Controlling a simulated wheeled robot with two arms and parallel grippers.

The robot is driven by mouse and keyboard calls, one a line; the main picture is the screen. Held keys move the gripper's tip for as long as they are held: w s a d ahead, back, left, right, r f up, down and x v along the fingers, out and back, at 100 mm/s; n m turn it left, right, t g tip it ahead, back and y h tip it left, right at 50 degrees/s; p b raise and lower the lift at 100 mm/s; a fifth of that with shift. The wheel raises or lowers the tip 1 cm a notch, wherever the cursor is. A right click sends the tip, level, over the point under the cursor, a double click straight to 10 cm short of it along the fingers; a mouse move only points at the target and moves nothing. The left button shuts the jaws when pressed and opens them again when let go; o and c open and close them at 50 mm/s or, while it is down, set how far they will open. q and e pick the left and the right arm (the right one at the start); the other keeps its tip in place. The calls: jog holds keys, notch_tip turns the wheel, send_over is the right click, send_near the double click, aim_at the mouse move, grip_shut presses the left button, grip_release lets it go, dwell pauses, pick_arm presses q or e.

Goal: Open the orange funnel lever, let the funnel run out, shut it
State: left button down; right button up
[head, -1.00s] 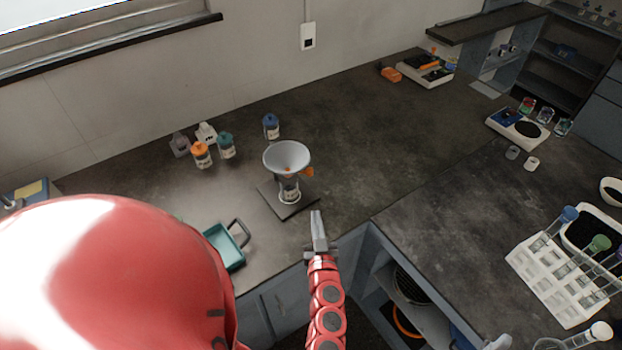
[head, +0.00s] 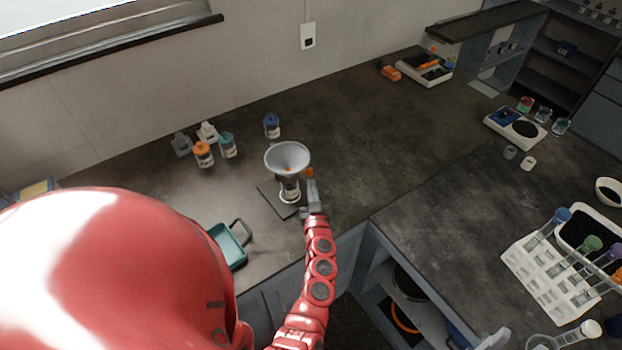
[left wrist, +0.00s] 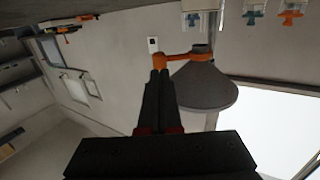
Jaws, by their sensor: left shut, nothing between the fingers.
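The pale grey funnel (head: 287,157) stands over a clear jar (head: 289,190) on a dark square base (head: 272,200) near the counter's front edge. The orange lever (head: 309,171) juts from the funnel's right side. In the left wrist view, the picture is turned over: the funnel (left wrist: 205,88) hangs right of the fingers and the lever (left wrist: 178,57) runs left from its neck. My left gripper (head: 312,183) is shut and empty, its fingertips right at the lever; they also show in the left wrist view (left wrist: 159,74). I cannot tell whether they touch. My right gripper is not seen.
Several small bottles, one orange-topped (head: 203,154), stand behind and left of the funnel. A teal tray (head: 229,247) with a dark handle lies at front left. The counter right of the funnel is clear. A white tube rack (head: 548,280) stands at right.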

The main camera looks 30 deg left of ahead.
pick_arm(q)
jog(key=shift+x, duration=1.35)
jog(key=shift+w, duration=0.1)
